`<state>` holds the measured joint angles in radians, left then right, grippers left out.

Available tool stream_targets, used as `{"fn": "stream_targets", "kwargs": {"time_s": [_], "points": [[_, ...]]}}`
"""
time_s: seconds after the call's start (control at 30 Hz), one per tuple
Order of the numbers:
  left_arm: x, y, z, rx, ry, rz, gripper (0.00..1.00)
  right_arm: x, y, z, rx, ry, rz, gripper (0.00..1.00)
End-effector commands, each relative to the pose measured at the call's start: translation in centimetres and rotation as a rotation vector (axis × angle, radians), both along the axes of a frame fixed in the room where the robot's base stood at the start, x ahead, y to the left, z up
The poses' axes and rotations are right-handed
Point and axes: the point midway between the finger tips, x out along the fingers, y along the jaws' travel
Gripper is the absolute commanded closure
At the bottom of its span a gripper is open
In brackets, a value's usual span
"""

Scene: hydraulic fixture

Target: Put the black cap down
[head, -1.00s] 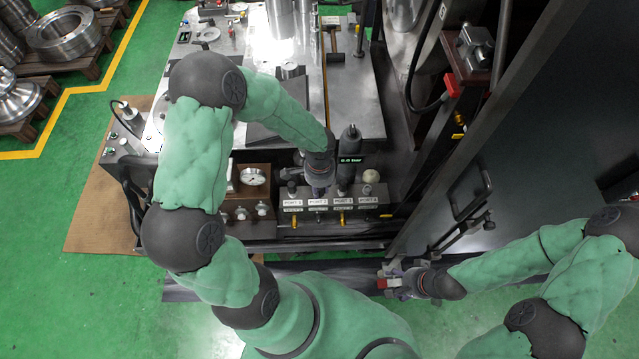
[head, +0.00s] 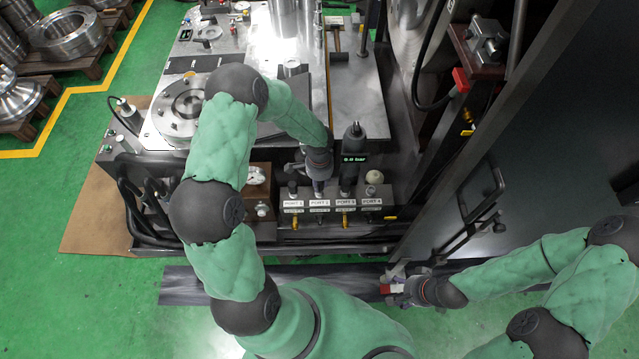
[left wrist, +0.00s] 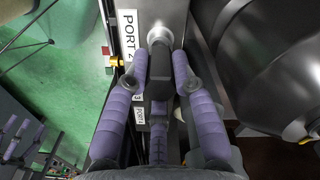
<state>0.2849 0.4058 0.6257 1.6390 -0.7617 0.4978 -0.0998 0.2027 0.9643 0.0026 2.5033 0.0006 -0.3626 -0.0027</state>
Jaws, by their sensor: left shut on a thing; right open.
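My left gripper (head: 318,184) is low over the port block (head: 330,221), at the second port from the left. In the left wrist view its purple fingers (left wrist: 158,82) are shut on a dark piece, the black cap (left wrist: 158,108). The cap sits between both pads, in line with the row of ports. Its lower end is hidden, so I cannot tell whether it touches a port. In the head view the hand hides the cap. My right gripper (head: 394,284) is open, low at the right, away from the block; a small red patch shows at its tip.
A black gauge tool (head: 354,150) reading 0.0 bar stands upright at the third port, close right of my left gripper. A pale round knob (head: 373,177) is at the fourth. A dark cabinet (head: 560,130) stands right.

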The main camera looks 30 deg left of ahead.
Motion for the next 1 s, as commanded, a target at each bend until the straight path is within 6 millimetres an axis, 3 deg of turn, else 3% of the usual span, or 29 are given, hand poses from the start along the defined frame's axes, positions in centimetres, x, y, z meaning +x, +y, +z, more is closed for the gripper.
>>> {"fn": "stream_targets", "kwargs": {"time_s": [0.77,0.8,1.0], "points": [[0.1,0.0,-1.0,0.000,-0.001,0.001,1.00,0.0,0.0,-1.0,0.000,-0.001,0.000,0.34],[0.0,0.0,-1.0,0.000,-0.001,0.001,0.65,0.0,0.0,-1.0,0.000,-0.001,0.000,0.34],[0.0,0.0,-1.0,0.000,-0.001,0.001,0.64,0.0,0.0,-1.0,0.000,-0.001,0.000,0.34]]}}
